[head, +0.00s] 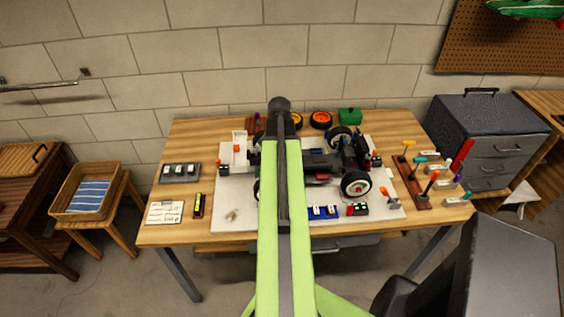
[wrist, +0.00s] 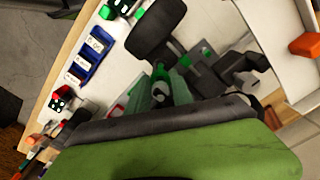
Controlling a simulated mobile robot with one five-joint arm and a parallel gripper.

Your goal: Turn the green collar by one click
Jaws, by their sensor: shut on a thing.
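The car (head: 322,165) sits on a white mat (head: 235,190) on the wooden table, partly hidden behind my arm in the head view. In the wrist view, a small green part that looks like the green collar (wrist: 160,74) is beside a black wheel (wrist: 155,30). My gripper (wrist: 161,90) is at this part, its two greenish fingers on either side and shut on it. Its far side and the exact contact are hidden. In the head view my gripper is hidden behind my arm.
Blue trays (head: 322,212) and a black-and-red box (head: 358,209) lie in front of the car. A tool rack (head: 425,185) stands at right, a grey tray (head: 180,172) at left.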

